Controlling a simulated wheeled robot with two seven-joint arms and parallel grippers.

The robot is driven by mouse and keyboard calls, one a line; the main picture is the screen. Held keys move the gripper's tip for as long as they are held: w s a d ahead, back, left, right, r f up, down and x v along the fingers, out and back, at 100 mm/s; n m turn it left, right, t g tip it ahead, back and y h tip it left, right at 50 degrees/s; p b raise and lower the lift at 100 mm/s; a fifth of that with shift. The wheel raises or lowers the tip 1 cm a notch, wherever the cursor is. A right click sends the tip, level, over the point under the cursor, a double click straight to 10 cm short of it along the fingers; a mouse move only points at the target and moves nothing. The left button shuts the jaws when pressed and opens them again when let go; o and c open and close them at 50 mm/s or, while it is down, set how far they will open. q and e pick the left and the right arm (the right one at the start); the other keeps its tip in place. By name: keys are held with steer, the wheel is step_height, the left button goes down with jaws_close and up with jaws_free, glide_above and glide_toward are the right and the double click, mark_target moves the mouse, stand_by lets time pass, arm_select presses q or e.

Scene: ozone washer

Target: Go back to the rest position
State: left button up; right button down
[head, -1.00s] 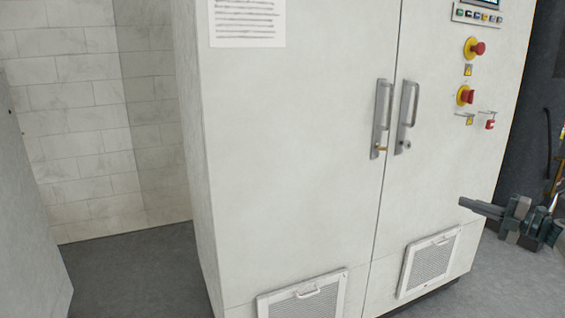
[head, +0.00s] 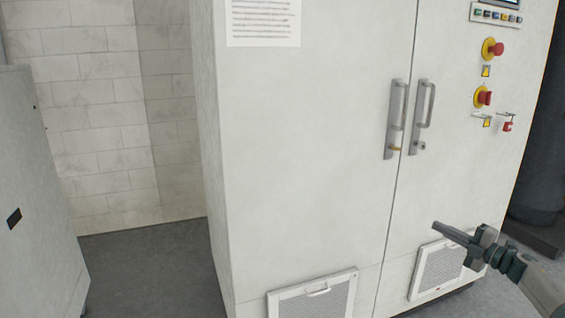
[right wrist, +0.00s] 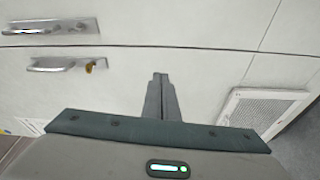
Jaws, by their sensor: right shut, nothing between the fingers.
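My right gripper (head: 440,229) is in the lower right of the head view, in front of the right door of a white cabinet (head: 305,150). Its fingers are shut and empty, pointing left in the picture. In the right wrist view the closed fingers (right wrist: 159,80) point at the cabinet's front, with nothing between them. I cannot tell how far the tips are from the door. My left gripper is not in view.
The cabinet has two door handles (head: 396,120), a red knob on yellow (head: 483,97) and another above (head: 493,50). Vent grilles (head: 313,297) sit low on the doors. A grey cabinet (head: 35,190) stands at left. Grey floor (head: 145,265) lies clear between them.

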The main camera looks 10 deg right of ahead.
steer(key=s+a+f+m+h, duration=0.2)
steer(key=s+a+f+m, duration=0.15)
steer(key=a+f, duration=0.65)
steer(key=s+a+f+m+h, duration=0.25)
steer(key=a+f+m, duration=0.25)
steer(key=a+f, duration=0.5)
steer(key=s+a+f+m+g+h, duration=0.3)
steer(key=s+a+f+m, duration=0.3)
steer(key=s+a+f, duration=0.55)
steer(key=s+a+m+g, duration=0.2)
steer(key=s+a+g, duration=0.1)
steer(key=s, duration=0.9)
steer(key=s+a+m+g, duration=0.2)
steer(key=s+g, duration=0.1)
steer(key=s, duration=0.9)
steer(key=s+a+m+g, duration=0.1)
steer(key=s+a+g, duration=0.2)
steer(key=s, duration=0.8)
arm_select(q)
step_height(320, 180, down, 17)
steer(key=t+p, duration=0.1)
steer(key=p, duration=1.2)
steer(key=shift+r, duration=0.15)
arm_select(e)
step_height(320, 180, down, 18)
steer(key=t, duration=0.1)
steer(key=shift+s+r, duration=0.2)
steer(key=shift+s, duration=0.05)
